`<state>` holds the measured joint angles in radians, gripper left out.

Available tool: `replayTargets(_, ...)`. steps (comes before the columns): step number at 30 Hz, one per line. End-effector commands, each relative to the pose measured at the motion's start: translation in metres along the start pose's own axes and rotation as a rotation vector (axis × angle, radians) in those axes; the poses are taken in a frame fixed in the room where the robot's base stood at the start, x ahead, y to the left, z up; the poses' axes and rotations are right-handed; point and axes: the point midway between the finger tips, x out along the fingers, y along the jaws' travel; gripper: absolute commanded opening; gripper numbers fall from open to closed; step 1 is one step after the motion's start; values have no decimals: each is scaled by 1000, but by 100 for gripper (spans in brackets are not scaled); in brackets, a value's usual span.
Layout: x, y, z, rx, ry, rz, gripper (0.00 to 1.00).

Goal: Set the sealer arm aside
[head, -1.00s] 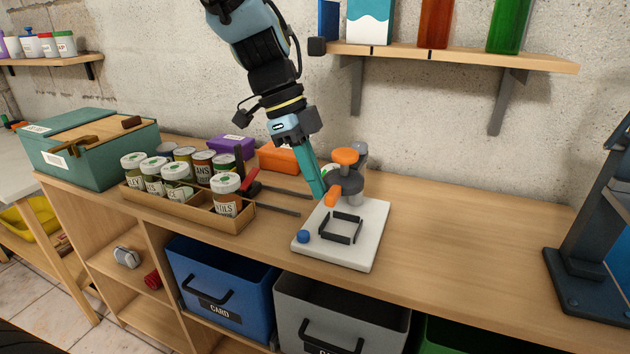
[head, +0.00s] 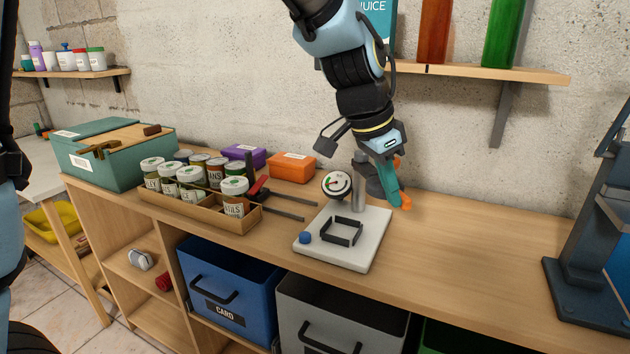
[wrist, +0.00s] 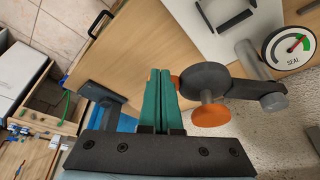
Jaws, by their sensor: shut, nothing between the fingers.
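The sealer arm (head: 374,184) is dark grey with orange parts, on a grey post (head: 359,170) at the back of a white base (head: 377,240). It points to the right, off the base. My gripper (head: 396,201) has teal fingers, shut and empty, beside the arm's orange tip (head: 406,202) and partly hiding the arm. The wrist view shows the closed fingers (wrist: 159,76) left of the sealer arm (wrist: 214,79), close by its orange tip; whether they touch I cannot tell. The orange knob (wrist: 210,115) shows there. A round gauge (head: 337,184) faces out left of the post.
A black square frame (head: 342,231) and a blue button (head: 305,238) are on the base, uncovered. A jar tray (head: 211,211) and an orange box (head: 292,166) stand left. A dark blue stand (head: 580,270) is far right. The bench between is clear.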

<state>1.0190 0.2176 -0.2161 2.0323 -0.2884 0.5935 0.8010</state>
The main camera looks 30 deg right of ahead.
Motion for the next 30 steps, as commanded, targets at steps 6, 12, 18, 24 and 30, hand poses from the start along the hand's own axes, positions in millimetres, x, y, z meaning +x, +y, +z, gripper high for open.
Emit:
replayTargets(6,12,5,-36,-174,0,-71,0)
replayTargets(12,24,-1,-61,-175,-2,-69,0)
replayTargets(18,32,-6,-81,-174,-1,-68,0)
replayTargets(24,36,-10,-92,-175,0,-69,0)
replayTargets(30,39,-12,-96,-175,0,-69,0)
